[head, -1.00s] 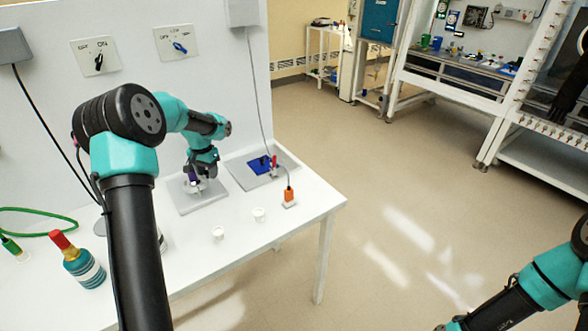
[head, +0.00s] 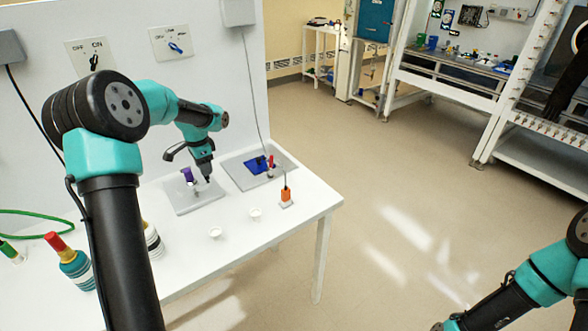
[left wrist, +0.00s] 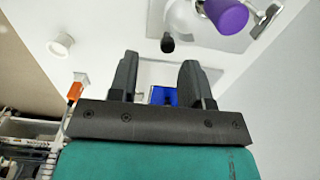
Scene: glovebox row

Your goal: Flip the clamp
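The clamp (head: 188,174) has a purple grip and sits on a light grey plate (head: 178,205) on the white bench. In the left wrist view its purple grip (left wrist: 228,14) and a metal bar beside it show at the top, with a dark rounded tip (left wrist: 167,44) nearby. My left gripper (head: 208,180) is just right of the purple grip in the head view, apart from it. In the left wrist view my left gripper (left wrist: 160,75) has its two fingers spread with nothing between them. The clamp's base is partly hidden. My right arm shows at the lower right, its gripper out of frame.
A second grey plate (head: 236,177) with a blue pad (head: 256,165) lies to the right. An orange block (head: 286,197) and two small white cups (head: 215,233) stand near the front edge. A red-topped bottle (head: 72,263) is at left. Wall switches (head: 92,58) are behind.

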